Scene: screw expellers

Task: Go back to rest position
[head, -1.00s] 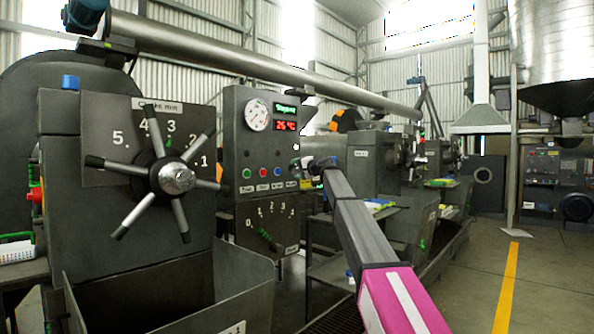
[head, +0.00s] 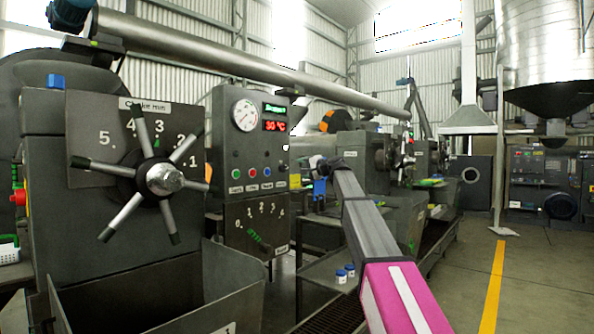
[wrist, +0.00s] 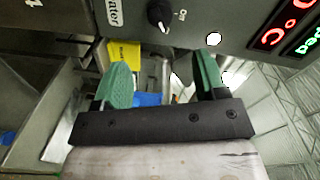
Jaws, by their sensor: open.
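My gripper (wrist: 163,85) is open in the wrist view, with its two green fingers apart and nothing between them. In the head view my arm reaches forward from the bottom right. Its far end is near the right side of the control panel (head: 251,150), and the fingers are too small to make out there.
A screw expeller with a spoked handwheel (head: 160,179) stands at the left, above a metal hopper (head: 235,290). Two small blue-capped jars (head: 345,272) stand on a shelf. The floor with a yellow line (head: 493,285) is clear at the right.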

